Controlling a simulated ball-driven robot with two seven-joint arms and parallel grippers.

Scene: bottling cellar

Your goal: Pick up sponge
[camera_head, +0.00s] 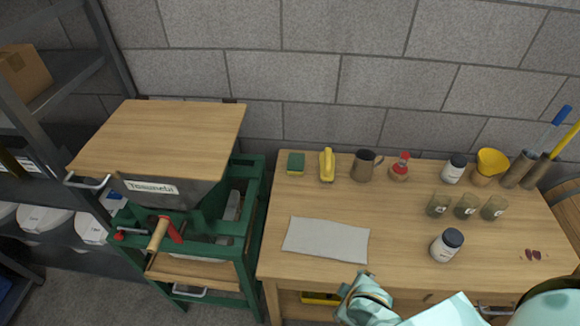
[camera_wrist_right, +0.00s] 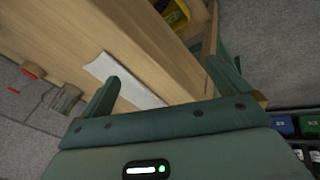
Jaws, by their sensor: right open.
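The sponge (camera_head: 296,163), green on top with a yellow edge, lies at the back left of the wooden table. It does not show in the right wrist view. My right gripper (camera_head: 363,281) is at the front edge of the table, in front of the grey cloth and well short of the sponge. In the right wrist view its two fingers (camera_wrist_right: 163,86) are spread apart with nothing between them. My left gripper is in neither view.
A flat grey cloth (camera_head: 326,240) lies between my right gripper and the sponge. A yellow-handled brush (camera_head: 327,165) stands right of the sponge, then a metal mug (camera_head: 363,166) and a red-capped jar (camera_head: 400,168). A green machine (camera_head: 245,240) borders the table's left side.

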